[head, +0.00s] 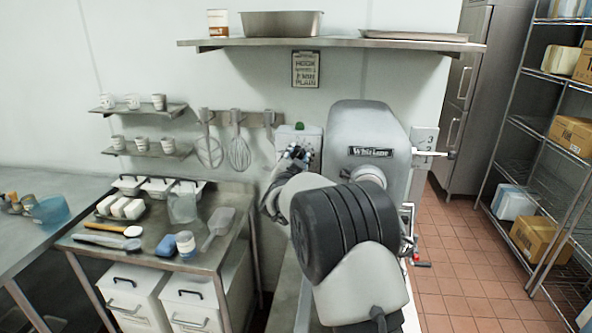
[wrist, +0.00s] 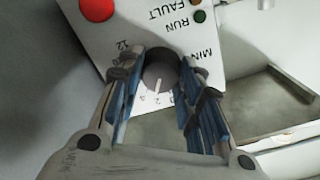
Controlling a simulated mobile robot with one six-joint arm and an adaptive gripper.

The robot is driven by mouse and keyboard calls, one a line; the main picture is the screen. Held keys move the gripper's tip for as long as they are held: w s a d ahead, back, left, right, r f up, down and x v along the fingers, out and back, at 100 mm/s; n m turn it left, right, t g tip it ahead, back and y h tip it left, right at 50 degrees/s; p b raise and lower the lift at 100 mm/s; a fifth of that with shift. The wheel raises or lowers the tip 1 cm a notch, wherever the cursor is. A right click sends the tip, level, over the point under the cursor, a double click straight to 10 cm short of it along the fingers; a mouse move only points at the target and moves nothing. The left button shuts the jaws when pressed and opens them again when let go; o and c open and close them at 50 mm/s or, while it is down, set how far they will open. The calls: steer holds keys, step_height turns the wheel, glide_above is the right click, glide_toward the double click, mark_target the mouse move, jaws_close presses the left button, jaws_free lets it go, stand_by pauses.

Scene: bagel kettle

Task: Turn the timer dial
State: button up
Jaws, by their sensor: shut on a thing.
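The timer dial (wrist: 160,72) is a dark grey round knob on a white control panel (wrist: 112,42) in the wrist view. Its pale pointer mark points down in the picture, towards the small numbers at the dial's lower edge. The panel lettering is upside down there. My gripper (wrist: 161,64) has its blue-padded fingers on both sides of the dial and is shut on it. In the head view my gripper (head: 294,154) is at the white control box (head: 312,136) on the wall, and hides the dial.
The panel carries a red button (wrist: 97,9) and small orange and green lamps (wrist: 199,16). A large grey mixer (head: 362,125) stands right of the box. Whisks (head: 238,152) hang to its left. A steel shelf (head: 340,42) runs above. A laden prep table (head: 150,255) is at lower left.

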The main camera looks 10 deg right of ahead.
steer(key=m+b, duration=0.3)
steer(key=b, duration=0.1)
steer(key=shift+m, duration=0.4)
steer(key=m+b, duration=0.3)
steer(key=shift+r+m, duration=0.1)
steer(key=shift+m, duration=0.2)
steer(key=shift+r+m+b, duration=0.15)
steer(key=shift+m+b, duration=0.65)
steer(key=shift+m, duration=0.45)
steer(key=shift+r+m+b, duration=0.1)
steer(key=shift+m+b, duration=0.7)
steer(key=shift+m, duration=0.45)
steer(key=o, duration=1.1)
steer(key=shift+w+f, duration=0.15)
steer(key=shift+f, duration=0.15)
